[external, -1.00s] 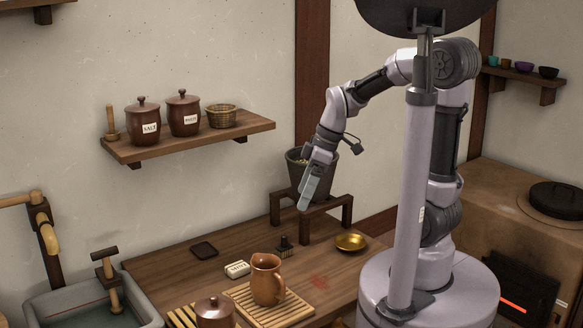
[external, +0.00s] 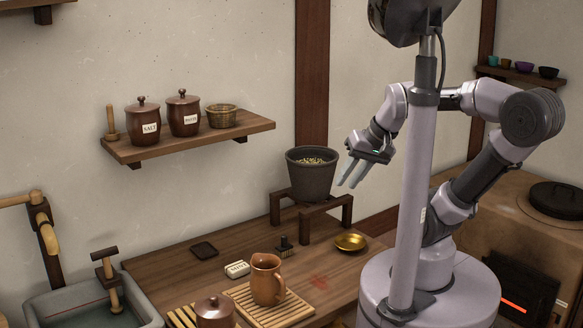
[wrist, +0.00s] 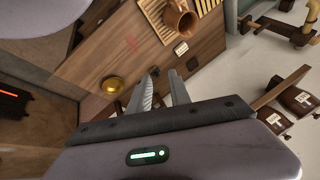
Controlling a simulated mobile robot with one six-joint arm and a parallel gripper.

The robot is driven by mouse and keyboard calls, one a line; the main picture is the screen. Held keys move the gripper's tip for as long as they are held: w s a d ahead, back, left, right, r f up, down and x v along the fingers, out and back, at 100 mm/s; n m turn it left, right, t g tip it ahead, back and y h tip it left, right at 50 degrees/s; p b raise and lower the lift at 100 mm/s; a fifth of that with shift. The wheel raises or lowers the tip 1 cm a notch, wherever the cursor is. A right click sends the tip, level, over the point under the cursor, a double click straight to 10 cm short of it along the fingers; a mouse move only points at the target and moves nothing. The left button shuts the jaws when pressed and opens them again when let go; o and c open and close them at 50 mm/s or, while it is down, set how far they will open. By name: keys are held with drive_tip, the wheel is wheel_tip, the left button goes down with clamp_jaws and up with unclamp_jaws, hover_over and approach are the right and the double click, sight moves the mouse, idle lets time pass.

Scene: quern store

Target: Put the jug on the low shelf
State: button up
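The jug (external: 267,283), orange-brown with a handle, stands upright on a slatted wooden mat on the worktop. It also shows at the top of the wrist view (wrist: 180,20). A low wall shelf (external: 205,139) carries two lidded brown jars, a wooden pestle-like piece and a small basket. It is below another shelf at the upper left. The wrist view shows its plank at the right (wrist: 280,88). My gripper (external: 348,186) is raised in front of the wall, right of the grey bucket and well above and right of the jug. Its fingers are apart and empty.
The bucket (external: 311,172) stands on a wooden stand (external: 333,205) at the back of the worktop. A brass bowl (external: 350,242), stamp-like tool (external: 284,246), white labelled block (external: 237,268) and lidded pot (external: 215,312) share the worktop. The basin (external: 60,305) is at left.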

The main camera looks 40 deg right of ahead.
wheel_tip(320, 180, down, 12)
drive_tip(key=w+m+g+y+p, duration=0.25)
drive_tip(key=m+g+y, duration=0.2)
drive_tip(key=g, duration=0.35)
drive_tip(key=m+t+y+p, duration=0.1)
drive_tip(key=m+t+y, duration=0.5)
drive_tip(key=m+y, duration=0.5)
approach(282, 289)
drive_tip(key=x, duration=0.2)
drive_tip(key=b+x, duration=0.1)
drive_tip(key=x, duration=0.1)
drive_tip(key=b+x, duration=0.1)
drive_tip(key=x, duration=0.1)
drive_tip(key=shift+w+a+f, duration=0.15)
drive_tip(key=shift+w+a, duration=0.15)
drive_tip(key=shift+w, duration=0.05)
drive_tip(key=b+x, duration=0.1)
drive_tip(key=x, duration=0.4)
drive_tip(key=shift+s+a+f+b, duration=0.1)
drive_tip(key=shift+a+f+b, duration=0.1)
drive_tip(key=shift+b, duration=0.2)
drive_tip(key=shift+a+r, duration=0.1)
drive_tip(key=shift+r, duration=0.1)
clamp_jaws()
